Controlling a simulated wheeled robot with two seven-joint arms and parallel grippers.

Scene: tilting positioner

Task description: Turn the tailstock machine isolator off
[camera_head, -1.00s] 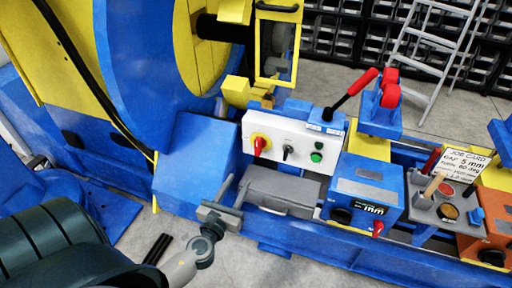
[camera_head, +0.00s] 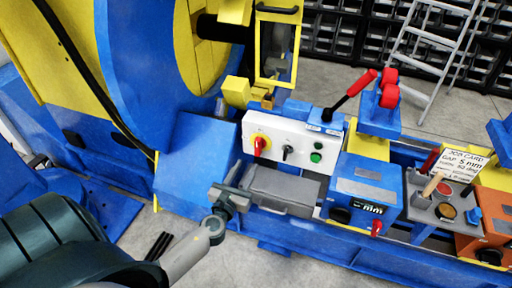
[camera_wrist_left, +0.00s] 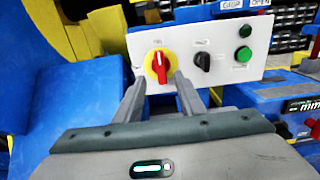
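The isolator is a red rotary handle on a yellow round plate (camera_head: 261,144), at the left end of a white control panel (camera_head: 290,166). In the left wrist view the red handle (camera_wrist_left: 160,66) stands roughly upright, straight ahead. My left gripper (camera_head: 239,178) is below and in front of the panel in the head view. In the left wrist view its two fingers (camera_wrist_left: 160,84) are spread apart and empty, with the handle seen between and beyond their tips. A gap to the handle seems to remain, but its size is hard to judge. My right gripper is out of view.
A black selector knob (camera_wrist_left: 203,61) and green buttons (camera_wrist_left: 243,54) sit right of the isolator. A grey box (camera_head: 284,188) lies below the panel, close to my left gripper. A blue box with a display (camera_head: 363,190) stands to the right. A black lever with a red grip (camera_head: 350,95) rises behind.

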